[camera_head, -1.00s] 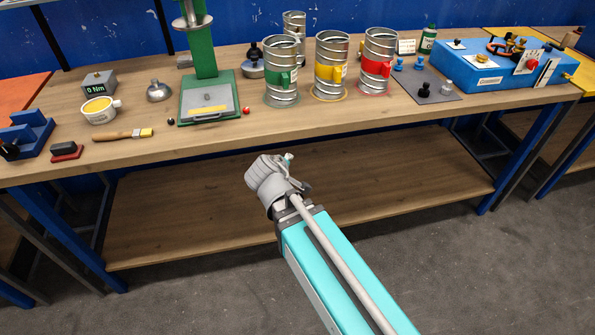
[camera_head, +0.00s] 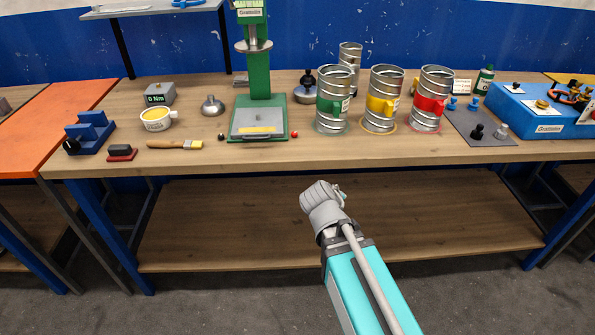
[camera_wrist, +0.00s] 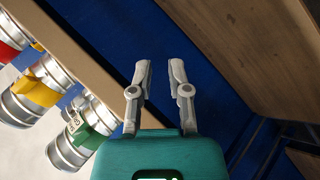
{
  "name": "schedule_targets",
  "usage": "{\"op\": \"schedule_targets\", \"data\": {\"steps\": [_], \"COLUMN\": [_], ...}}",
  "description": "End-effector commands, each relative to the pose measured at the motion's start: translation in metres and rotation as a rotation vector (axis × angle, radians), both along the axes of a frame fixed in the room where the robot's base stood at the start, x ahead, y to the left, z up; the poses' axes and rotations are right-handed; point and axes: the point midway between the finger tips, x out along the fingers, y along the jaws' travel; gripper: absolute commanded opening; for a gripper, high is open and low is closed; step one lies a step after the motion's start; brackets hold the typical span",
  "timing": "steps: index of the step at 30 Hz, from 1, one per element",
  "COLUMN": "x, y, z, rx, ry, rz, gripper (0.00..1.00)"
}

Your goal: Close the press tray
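The green press (camera_head: 258,70) stands on the workbench, left of the metal cans. Its tray (camera_head: 259,118) is a flat grey plate with a yellow strip near its front, at the foot of the press. I cannot tell how far it is pulled out. My gripper (camera_head: 326,198) is in front of the bench edge, lower and to the right of the tray, apart from everything. In the wrist view my gripper (camera_wrist: 160,68) has its two fingers apart with nothing between them. The press and tray are not in the wrist view.
Green (camera_head: 332,108), yellow (camera_head: 383,103) and red (camera_head: 431,98) marked cans stand right of the press. A brush (camera_head: 175,145), a yellow-filled cup (camera_head: 157,120) and a small red ball (camera_head: 294,134) lie near it. A lower shelf (camera_head: 230,225) runs under the bench.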

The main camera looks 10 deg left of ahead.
Motion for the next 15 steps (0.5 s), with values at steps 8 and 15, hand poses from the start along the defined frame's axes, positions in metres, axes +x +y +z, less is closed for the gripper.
{"op": "schedule_targets", "data": {"steps": [8,15], "x": [0.004,0.012], "y": [0.013,0.054], "z": [0.006,0.023], "rx": [-0.062,-0.277], "ry": [-0.001,-0.005], "rz": [0.079,0.326], "gripper": [0.0,0.0]}}
